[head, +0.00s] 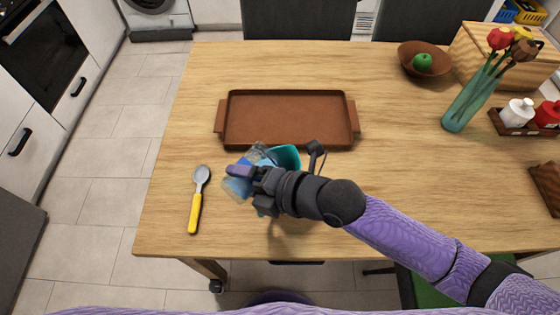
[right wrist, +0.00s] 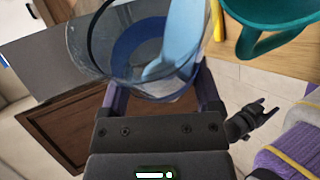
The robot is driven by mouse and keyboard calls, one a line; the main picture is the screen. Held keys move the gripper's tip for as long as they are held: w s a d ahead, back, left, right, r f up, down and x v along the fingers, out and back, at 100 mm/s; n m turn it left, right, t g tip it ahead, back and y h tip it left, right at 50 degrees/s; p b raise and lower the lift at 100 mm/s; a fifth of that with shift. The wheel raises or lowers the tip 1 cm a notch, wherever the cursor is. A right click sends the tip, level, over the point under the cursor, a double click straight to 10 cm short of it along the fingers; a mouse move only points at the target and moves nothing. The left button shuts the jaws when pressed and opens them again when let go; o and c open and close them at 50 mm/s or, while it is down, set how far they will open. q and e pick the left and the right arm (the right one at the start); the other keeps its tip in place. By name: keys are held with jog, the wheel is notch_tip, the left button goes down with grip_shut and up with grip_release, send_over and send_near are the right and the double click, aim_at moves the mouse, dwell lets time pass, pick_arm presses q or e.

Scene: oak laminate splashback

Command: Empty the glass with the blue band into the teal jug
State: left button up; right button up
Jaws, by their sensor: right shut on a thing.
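My right gripper (head: 250,178) is shut on the glass with the blue band (head: 237,188), above the near part of the table. The clear glass also shows in the right wrist view (right wrist: 88,52), between my fingers, with the blue band and something light blue inside that looks like liquid. The glass looks tilted; I cannot tell how far. The teal jug (head: 286,156) is just beyond and to the right of the gripper, partly hidden by it. Its teal wall and handle show at the top right of the right wrist view (right wrist: 270,40). I see no stream between them.
A brown tray (head: 290,95) lies behind the jug. A yellow-handled spoon (head: 196,205) lies to the left. A bowl (head: 425,58) with a green fruit, a teal vase (head: 466,108) of flowers and a condiment rack (head: 508,125) stand at the right. The right-centre tabletop is clear.

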jog(key=shift+w+d+r+m+y+b, duration=0.3)
jog(key=shift+r+m+y+b, duration=0.1)
jog(key=shift+b, duration=0.25)
dwell(0.4)
jog(key=shift+w+d+r+m+g+y+b, duration=0.15)
jog(key=shift+r+m+g+y+b, duration=0.3)
jog(key=shift+b, duration=0.55)
